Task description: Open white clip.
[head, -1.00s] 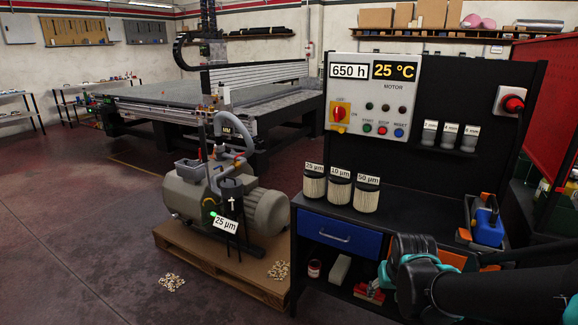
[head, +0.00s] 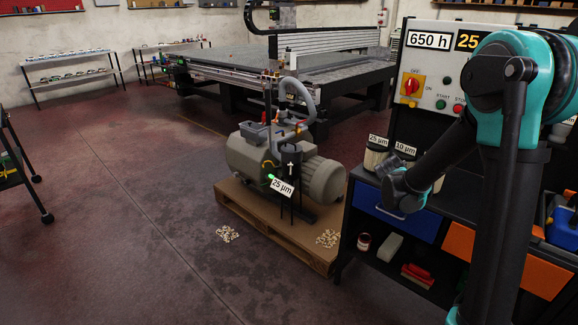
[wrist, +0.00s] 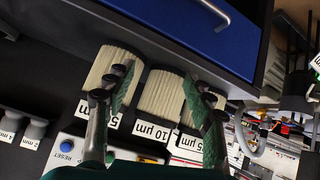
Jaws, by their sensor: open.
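I cannot make out a white clip in either view. The grey vacuum pump (head: 262,155) stands on a wooden pallet, with a dark upright canister (head: 291,158) marked with a white arrow and a "25 µm" label (head: 283,187) at its front. Part of the pump seems to show at the right edge of the wrist view, too cropped to tell details. My gripper (head: 393,180) is in front of the bench shelf, right of the pump and apart from it. In the wrist view my gripper (wrist: 163,82) is open and empty, its two green-padded fingers spread before the filters.
Filters labelled 25 µm (head: 375,158) and 10 µm (head: 403,158) stand on the bench close behind my gripper. A blue drawer (head: 405,217) is below them. Small pale pieces lie on the floor (head: 228,234) and pallet (head: 328,238).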

